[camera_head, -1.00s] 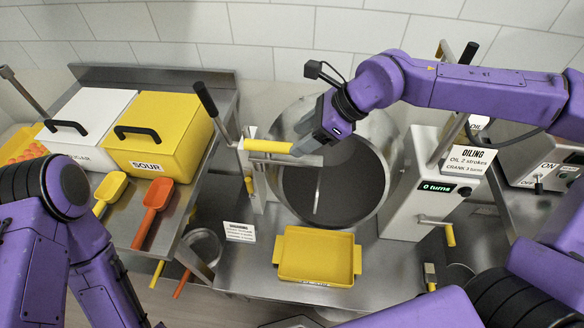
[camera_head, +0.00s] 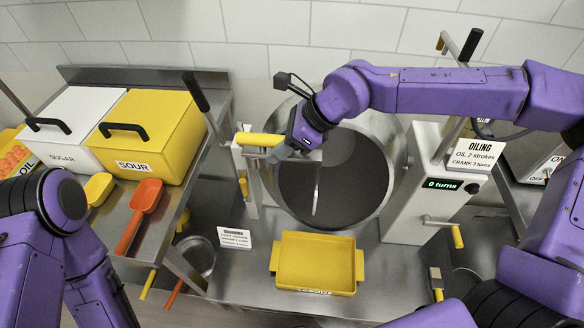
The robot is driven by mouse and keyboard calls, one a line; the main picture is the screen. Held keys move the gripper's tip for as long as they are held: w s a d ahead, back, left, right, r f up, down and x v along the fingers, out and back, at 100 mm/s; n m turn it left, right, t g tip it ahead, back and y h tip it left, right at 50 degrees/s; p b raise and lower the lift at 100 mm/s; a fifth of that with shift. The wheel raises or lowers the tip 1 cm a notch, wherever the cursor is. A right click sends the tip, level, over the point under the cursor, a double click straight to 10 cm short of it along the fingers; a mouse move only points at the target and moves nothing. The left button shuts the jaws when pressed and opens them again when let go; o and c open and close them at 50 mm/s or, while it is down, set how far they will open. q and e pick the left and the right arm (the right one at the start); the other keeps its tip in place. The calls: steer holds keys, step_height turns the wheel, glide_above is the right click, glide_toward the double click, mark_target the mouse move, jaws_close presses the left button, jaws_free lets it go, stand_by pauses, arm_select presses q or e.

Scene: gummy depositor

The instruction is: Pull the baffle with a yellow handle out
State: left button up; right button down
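The yellow handle (camera_head: 258,139) of the baffle lies level at the top of a grey post, left of the large round drum (camera_head: 330,190). My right gripper (camera_head: 284,150) comes in from the right and is at the right end of the handle. The fingers are small and partly hidden by the wrist, so I cannot tell whether they are closed on the handle. The baffle plate itself cannot be made out clearly behind the gripper. My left arm shows at the lower left; its gripper is outside the picture.
A yellow tray (camera_head: 316,262) sits in front of the drum. A black-gripped lever (camera_head: 196,92) stands just left of the handle. The yellow SOUR bin (camera_head: 150,130) and white SUGAR bin (camera_head: 75,135) are at the left. The oiling machine (camera_head: 440,190) stands right of the drum.

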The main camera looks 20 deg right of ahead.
steer(key=shift+r+p, duration=4.55)
steer(key=shift+r, duration=0.25)
steer(key=shift+f, duration=0.2)
steer(key=c, duration=1.3)
jaws_free()
steer(key=shift+c, duration=0.2)
steer(key=c, duration=0.5)
steer(key=o, duration=0.6)
steer(key=shift+c, duration=0.2)
jaws_close()
